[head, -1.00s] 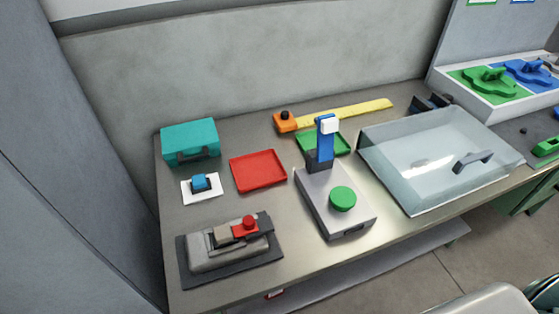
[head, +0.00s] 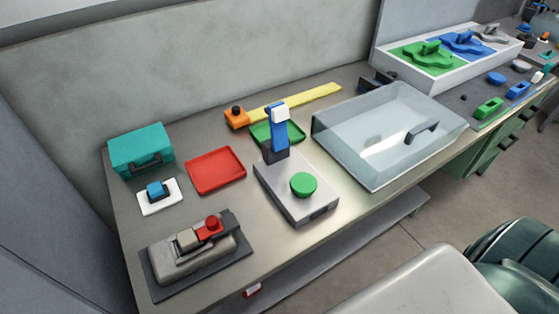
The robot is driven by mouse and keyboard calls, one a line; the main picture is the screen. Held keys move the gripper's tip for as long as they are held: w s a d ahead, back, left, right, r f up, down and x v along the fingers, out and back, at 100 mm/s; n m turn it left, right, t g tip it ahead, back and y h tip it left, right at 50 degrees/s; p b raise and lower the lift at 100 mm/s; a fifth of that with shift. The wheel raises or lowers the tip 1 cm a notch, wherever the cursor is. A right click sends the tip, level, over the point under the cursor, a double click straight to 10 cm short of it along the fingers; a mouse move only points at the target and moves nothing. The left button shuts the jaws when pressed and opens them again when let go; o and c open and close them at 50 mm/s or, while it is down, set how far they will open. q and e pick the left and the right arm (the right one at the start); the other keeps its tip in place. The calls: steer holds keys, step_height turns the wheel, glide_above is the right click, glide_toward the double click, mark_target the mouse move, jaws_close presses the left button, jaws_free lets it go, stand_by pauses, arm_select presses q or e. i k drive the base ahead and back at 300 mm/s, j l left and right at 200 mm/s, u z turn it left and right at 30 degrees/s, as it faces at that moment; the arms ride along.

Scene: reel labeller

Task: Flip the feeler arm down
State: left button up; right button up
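A grey box-shaped device (head: 292,205) stands mid-table with a round green button (head: 303,184) on top. At its back end a blue arm (head: 279,132) with a white tip (head: 279,112) stands upright from a dark bracket (head: 274,152); this looks like the feeler arm. A second grey device (head: 190,255) with a red knob (head: 209,225) sits on a dark base at the front left. Neither of my grippers is in view.
A red tray (head: 215,186), a teal case (head: 141,151), a blue button on a white plate (head: 161,207) and a green tray (head: 296,130) surround the device. A clear-lidded box (head: 350,150) stands to its right. Bare table (head: 240,218) shows between the two devices.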

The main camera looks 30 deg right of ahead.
mark_target(278, 113)
steer(key=k+j, duration=0.1)
steer(key=j, duration=0.3)
steer(key=k+j, duration=0.1)
steer(key=j, duration=0.7)
steer(key=k, duration=0.05)
